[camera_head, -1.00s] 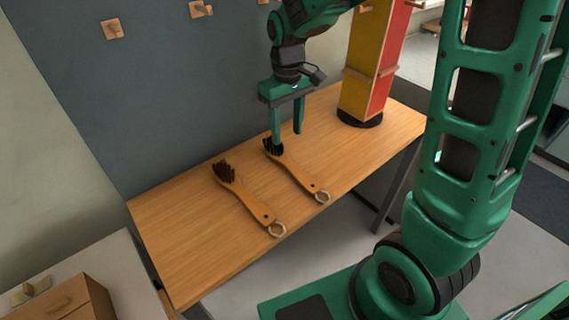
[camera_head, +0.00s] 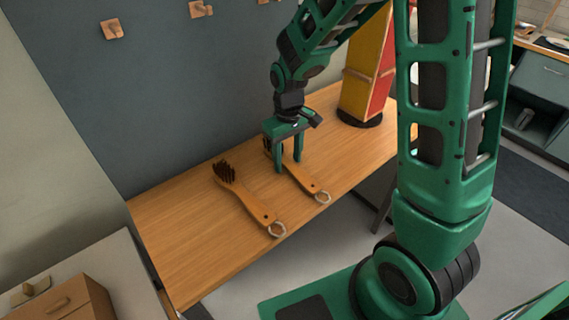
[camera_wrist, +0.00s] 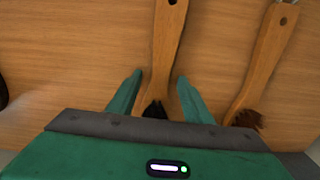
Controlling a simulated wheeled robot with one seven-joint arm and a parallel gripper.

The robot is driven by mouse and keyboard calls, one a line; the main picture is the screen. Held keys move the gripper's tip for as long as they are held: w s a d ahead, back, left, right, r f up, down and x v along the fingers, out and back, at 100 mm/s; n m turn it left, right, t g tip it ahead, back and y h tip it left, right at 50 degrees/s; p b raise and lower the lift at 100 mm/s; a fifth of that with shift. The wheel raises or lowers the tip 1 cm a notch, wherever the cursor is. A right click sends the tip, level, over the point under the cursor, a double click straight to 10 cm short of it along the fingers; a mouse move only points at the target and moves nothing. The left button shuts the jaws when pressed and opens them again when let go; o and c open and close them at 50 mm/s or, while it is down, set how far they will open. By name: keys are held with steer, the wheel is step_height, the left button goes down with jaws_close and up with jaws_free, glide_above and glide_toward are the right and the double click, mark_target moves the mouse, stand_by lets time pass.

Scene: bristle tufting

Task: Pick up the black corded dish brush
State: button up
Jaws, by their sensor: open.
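The black-bristled dish brush (camera_head: 307,183) lies on the wooden table, with a pale cord loop at its handle end. My gripper (camera_head: 288,166) is over this brush, pointing down, and partly hides its head. In the wrist view the brush handle (camera_wrist: 164,50) runs between the two open fingers (camera_wrist: 160,77), with a gap on each side. Its black bristles show just in front of the gripper body, which hides the rest of the head. Nothing is held.
A second wooden brush (camera_head: 242,199) with brown bristles lies parallel to the left; in the wrist view it (camera_wrist: 262,62) is at right. A red and yellow tower (camera_head: 366,85) on a black base stands at the table's back right. The table's left part (camera_head: 185,235) is clear.

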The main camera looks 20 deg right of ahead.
mark_target(288, 162)
steer(key=shift+c, duration=0.7)
jaws_close()
steer(key=shift+r, duration=0.1)
steer(key=shift+r, duration=0.55)
step_height(288, 162, up, 3)
steer(key=shift+f, duration=0.1)
steer(key=s+a+r, duration=0.7)
steer(key=a, duration=0.2)
steer(key=shift+s, duration=0.15)
